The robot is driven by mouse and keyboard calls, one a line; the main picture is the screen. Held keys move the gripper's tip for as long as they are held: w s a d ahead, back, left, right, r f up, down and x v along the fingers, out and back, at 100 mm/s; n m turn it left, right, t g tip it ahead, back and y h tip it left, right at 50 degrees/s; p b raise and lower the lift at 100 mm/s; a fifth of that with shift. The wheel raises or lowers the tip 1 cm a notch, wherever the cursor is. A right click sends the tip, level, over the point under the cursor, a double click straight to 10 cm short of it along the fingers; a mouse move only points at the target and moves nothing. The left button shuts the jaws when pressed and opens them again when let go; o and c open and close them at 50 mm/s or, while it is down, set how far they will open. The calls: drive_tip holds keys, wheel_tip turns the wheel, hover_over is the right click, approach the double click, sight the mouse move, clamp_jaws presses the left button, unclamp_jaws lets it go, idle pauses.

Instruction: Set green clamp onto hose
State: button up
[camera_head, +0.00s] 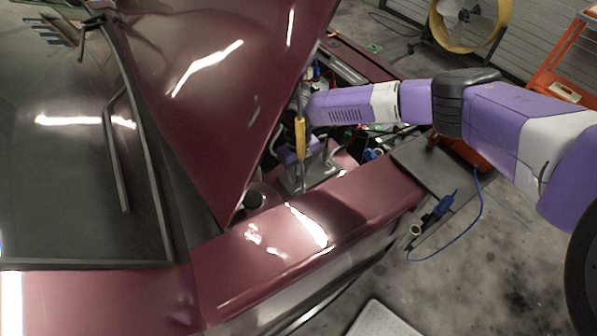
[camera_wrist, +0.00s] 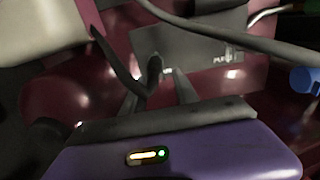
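I do not make out a green clamp in either view. In the wrist view a dark hose (camera_wrist: 118,68) bends down and up, with its end between the two dark fingers of my gripper (camera_wrist: 157,90). The fingers are apart, and a gap shows between the hose and the right finger. I see nothing held between the fingertips. In the head view my purple arm reaches from the right into the engine bay of the maroon car. My gripper there is mostly hidden behind the raised hood edge and a yellow-handled tool (camera_head: 300,137).
The raised maroon hood (camera_head: 220,80) is close to the left of my arm. A grey plate (camera_wrist: 200,45) lies beyond the fingers, and another dark hose crosses the upper right. A blue tool with a cord (camera_head: 443,205) lies at the car's front corner. A yellow fan (camera_head: 470,25) stands behind.

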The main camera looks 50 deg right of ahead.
sight(299, 177)
wheel_tip(299, 177, up, 8)
drive_tip(key=b, duration=0.1)
idle(0.4)
drive_tip(key=shift+f, duration=0.1)
idle(0.4)
